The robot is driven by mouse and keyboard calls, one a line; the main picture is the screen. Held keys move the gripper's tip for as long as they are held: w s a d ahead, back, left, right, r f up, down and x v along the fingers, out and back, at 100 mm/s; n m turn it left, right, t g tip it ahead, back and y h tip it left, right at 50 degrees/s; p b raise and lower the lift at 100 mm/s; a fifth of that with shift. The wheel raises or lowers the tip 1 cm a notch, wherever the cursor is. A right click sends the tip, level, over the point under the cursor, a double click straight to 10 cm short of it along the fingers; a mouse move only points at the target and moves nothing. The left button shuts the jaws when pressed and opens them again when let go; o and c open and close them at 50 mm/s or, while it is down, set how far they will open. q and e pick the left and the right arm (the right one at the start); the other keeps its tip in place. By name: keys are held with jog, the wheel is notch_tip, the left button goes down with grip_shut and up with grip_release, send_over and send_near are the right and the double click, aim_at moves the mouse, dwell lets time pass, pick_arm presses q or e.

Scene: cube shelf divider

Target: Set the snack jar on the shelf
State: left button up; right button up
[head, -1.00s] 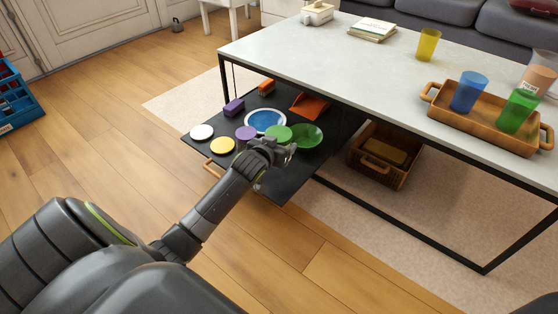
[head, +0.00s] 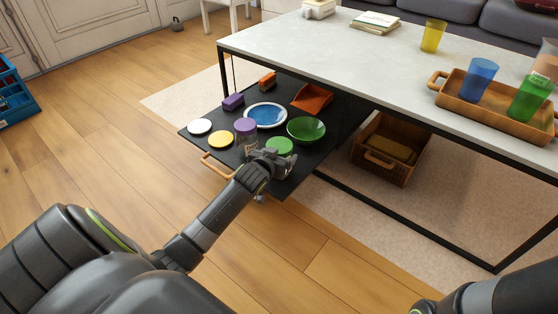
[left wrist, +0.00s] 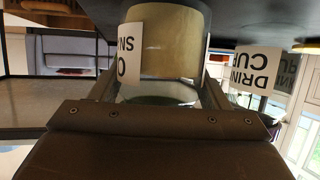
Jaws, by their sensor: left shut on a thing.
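The snack jar, with a green lid (head: 279,145), is at the near right part of the black pulled-out shelf (head: 232,161). My left gripper (head: 272,158) is shut around it from the near side. In the left wrist view, which is upside down, the jar (left wrist: 172,40) stands between the fingers with tan contents and a label partly reading "SN". The dark shelf surface shows close to its base, but I cannot tell whether they touch. A purple-lidded jar (head: 246,128) stands to its left. My right gripper is outside the view; only part of my right arm shows.
A green bowl (head: 306,128), blue plate (head: 266,116), orange dustpan-like piece (head: 311,97), purple block (head: 233,102), yellow lid (head: 221,139) and white lid (head: 199,126) are on the shelf. The tabletop (head: 345,60) overhangs behind. A wicker basket (head: 383,165) is to the right.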

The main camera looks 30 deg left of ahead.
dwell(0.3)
pick_arm(q)
jog(key=o, duration=1.1)
jog(key=shift+f, duration=0.15)
